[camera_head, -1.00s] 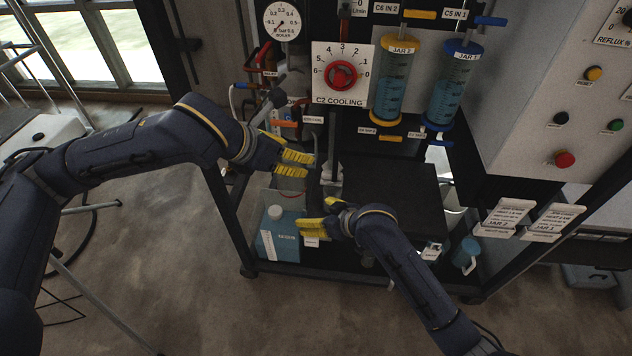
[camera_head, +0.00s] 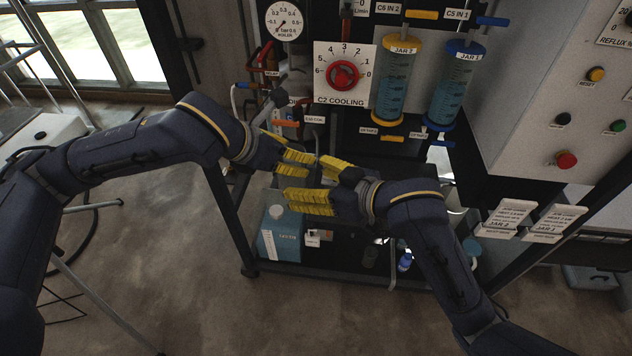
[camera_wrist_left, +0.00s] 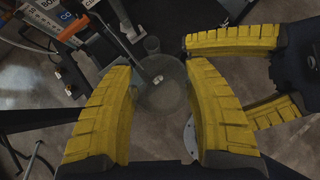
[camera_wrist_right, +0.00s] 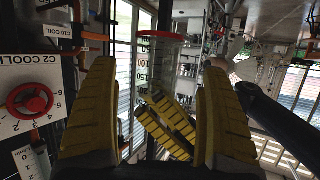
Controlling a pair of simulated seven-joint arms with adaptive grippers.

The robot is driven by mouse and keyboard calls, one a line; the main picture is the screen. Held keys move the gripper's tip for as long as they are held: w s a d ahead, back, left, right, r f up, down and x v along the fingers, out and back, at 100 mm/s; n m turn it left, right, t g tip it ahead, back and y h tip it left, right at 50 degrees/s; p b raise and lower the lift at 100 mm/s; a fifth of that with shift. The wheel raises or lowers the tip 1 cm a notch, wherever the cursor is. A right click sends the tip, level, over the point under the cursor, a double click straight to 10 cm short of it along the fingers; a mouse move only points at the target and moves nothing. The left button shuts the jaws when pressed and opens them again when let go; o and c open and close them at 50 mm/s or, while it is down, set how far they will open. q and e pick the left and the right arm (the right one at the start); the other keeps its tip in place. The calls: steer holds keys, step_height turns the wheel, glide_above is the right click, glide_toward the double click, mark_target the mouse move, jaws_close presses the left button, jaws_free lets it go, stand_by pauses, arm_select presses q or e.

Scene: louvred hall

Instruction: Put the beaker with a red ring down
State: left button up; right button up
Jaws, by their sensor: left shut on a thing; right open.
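The beaker with a red ring shows in the right wrist view (camera_wrist_right: 150,75) as a clear, graduated vessel with a red band near its end. In the left wrist view the clear round beaker (camera_wrist_left: 162,90) sits between the yellow fingers of my left gripper (camera_wrist_left: 158,70), which is shut on it. In the head view my left gripper (camera_head: 300,163) hides most of the beaker. My right gripper (camera_head: 304,181) is open and close beside the left one. In the right wrist view its fingers (camera_wrist_right: 158,70) are apart, with the beaker and the left fingers beyond them.
A blue container (camera_head: 280,240) with a white cap stands on the lower shelf below the grippers. A small blue bottle (camera_head: 405,262) stands right of it. The cooling dial panel (camera_head: 330,85) and two jars (camera_head: 393,85) are behind. The rack's left post (camera_head: 228,220) is near.

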mark_target(301, 180)
steer(key=shift+x, duration=2.75)
steer(key=c, duration=1.3)
arm_select(q)
steer(key=o, duration=1.2)
arm_select(e)
steer(key=shift+c, duration=0.3)
arm_select(q)
steer(key=shift+o, duration=0.2)
